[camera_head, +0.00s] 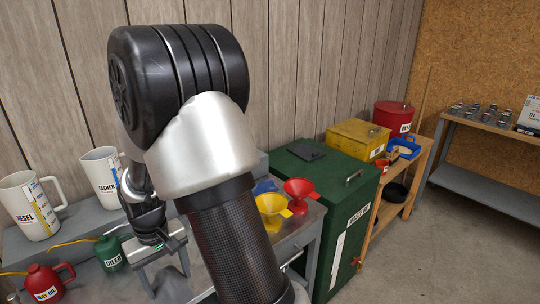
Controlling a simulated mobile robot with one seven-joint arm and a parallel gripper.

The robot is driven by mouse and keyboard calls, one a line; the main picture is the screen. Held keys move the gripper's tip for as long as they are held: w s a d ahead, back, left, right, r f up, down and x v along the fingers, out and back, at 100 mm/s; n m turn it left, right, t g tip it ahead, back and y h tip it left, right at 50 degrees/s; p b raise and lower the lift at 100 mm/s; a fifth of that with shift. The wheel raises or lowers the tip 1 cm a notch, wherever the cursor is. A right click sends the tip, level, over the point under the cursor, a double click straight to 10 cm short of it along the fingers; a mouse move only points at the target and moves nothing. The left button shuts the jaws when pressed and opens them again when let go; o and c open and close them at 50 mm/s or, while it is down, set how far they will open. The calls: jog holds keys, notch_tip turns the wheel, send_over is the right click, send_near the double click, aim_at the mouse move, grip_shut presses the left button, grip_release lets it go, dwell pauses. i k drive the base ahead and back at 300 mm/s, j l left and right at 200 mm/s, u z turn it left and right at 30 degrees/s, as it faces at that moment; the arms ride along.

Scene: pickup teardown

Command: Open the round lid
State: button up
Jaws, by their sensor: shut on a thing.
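My gripper (168,272) is low at the left, over the grey metal bench. It points down and is shut on a grey piece (173,286) between its fingers. Most of that piece is hidden by my arm and the frame's lower edge, and I cannot tell whether it is the round lid. A red round can (392,119) with a round top (394,105) stands far off at the right, well away from my gripper.
White jugs (30,205) and red and green oil cans (110,253) stand left of my gripper. Red and yellow funnels (299,190) lie right of my arm. A green cabinet (333,190), yellow box (357,139) and wooden shelf stand further right. Floor at the right is clear.

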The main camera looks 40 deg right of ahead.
aim_at(393, 107)
jog(key=z, duration=2.25)
